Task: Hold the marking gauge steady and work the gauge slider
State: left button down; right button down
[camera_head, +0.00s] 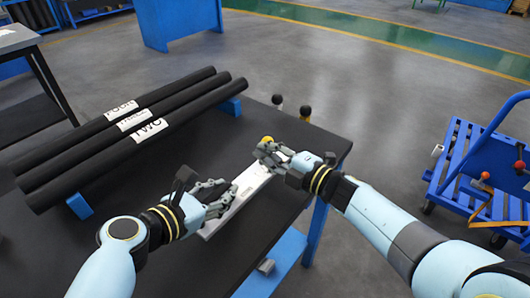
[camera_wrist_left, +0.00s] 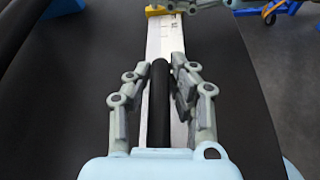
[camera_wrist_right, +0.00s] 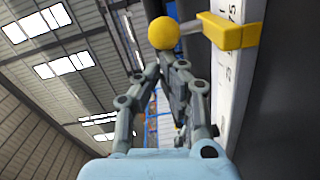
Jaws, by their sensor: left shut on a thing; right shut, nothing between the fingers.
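The marking gauge is a long white bar with dark marks (camera_head: 249,182), lying on the black table; it also shows in the left wrist view (camera_wrist_left: 165,42) and the right wrist view (camera_wrist_right: 236,80). My left gripper (camera_head: 222,190) is shut on the gauge's black handle (camera_wrist_left: 160,105). The gauge slider is a yellow bracket (camera_wrist_right: 237,32) around the bar, with a round yellow knob (camera_wrist_right: 163,33) on a short stem. My right gripper (camera_wrist_right: 167,65) is shut and empty, its fingertips right beside the knob. I cannot tell if they touch it.
Three black labelled rolls (camera_head: 130,125) lie on blue supports at the table's left. Two small knobbed items (camera_head: 305,113) stand at the table's far edge. A blue cart (camera_head: 470,165) stands on the floor at right.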

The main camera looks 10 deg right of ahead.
pick_arm(q)
jog(key=shift+f, duration=0.1)
pick_arm(e)
jog(key=shift+d, duration=0.1)
pick_arm(q)
jog(key=shift+s, duration=0.1)
pick_arm(e)
jog(key=v, duration=1)
jog(key=shift+w, duration=0.1)
pick_arm(q)
jog(key=c, duration=1.1)
grip_release()
